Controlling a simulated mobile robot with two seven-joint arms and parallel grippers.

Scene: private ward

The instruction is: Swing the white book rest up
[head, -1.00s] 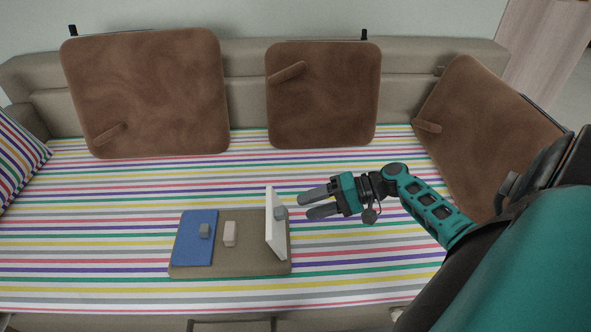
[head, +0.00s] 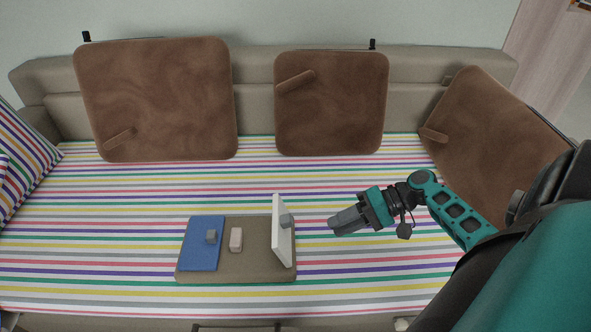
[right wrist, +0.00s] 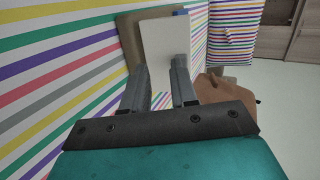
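The white book rest (head: 281,232) is a thin white panel standing nearly upright at the right end of a brown board (head: 255,262) on the striped cover. My left gripper is not in view.
A small pale block (head: 236,239) sits mid-board. Brown cushions (head: 330,105) lean along the back. The striped surface (head: 130,195) around the board is clear.

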